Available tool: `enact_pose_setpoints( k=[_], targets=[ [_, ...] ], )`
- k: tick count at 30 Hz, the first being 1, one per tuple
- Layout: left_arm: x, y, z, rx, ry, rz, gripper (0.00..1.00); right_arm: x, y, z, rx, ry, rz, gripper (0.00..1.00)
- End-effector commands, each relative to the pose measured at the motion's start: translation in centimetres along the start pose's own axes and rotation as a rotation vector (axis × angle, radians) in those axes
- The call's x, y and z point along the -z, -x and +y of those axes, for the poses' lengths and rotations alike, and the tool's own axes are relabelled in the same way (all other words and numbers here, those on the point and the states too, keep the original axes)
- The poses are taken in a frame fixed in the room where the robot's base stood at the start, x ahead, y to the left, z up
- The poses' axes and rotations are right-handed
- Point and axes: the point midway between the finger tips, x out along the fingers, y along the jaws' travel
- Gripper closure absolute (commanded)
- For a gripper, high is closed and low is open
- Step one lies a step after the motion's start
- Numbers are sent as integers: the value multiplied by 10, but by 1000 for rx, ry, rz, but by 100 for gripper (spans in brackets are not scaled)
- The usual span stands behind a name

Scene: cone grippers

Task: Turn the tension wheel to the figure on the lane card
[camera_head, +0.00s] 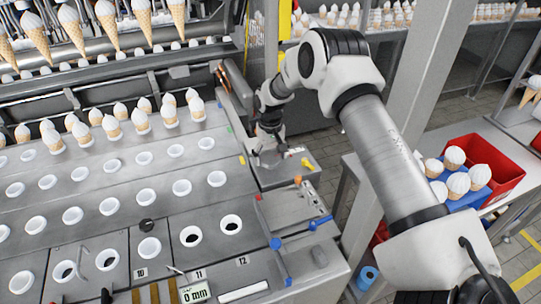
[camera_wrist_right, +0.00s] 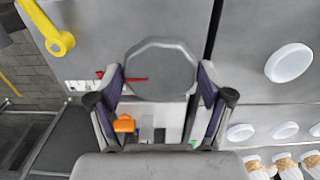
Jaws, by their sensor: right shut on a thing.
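The tension wheel (camera_wrist_right: 160,68) is a grey many-sided knob in the right wrist view, between the fingers of my right gripper (camera_wrist_right: 162,78). The fingers are shut on its two sides. A red line shows on the left part of the wheel. In the head view my right gripper (camera_head: 267,150) is low over the far right end of the machine, and it hides most of the wheel. A small white card (camera_head: 196,292) reads "0 mm" at the bottom of the head view; a digit before it may be hidden. My left gripper is not in view.
A yellow handle (camera_wrist_right: 58,38) and an orange knob (camera_wrist_right: 124,124) are close to my right gripper. Blue-ended levers (camera_head: 278,243) stand nearer on the machine. Rows of cone holes fill the left. A red crate (camera_head: 500,165) with cones stands right, beyond my arm.

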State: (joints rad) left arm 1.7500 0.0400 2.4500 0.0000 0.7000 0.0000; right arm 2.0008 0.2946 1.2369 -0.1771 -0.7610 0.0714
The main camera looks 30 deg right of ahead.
Motion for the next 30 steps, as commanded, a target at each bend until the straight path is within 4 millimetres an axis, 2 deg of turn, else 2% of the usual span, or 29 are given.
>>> enact_pose_setpoints(
  k=[30],
  targets=[
    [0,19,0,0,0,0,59,6,8,0,9,-962,17,56]
  ],
)
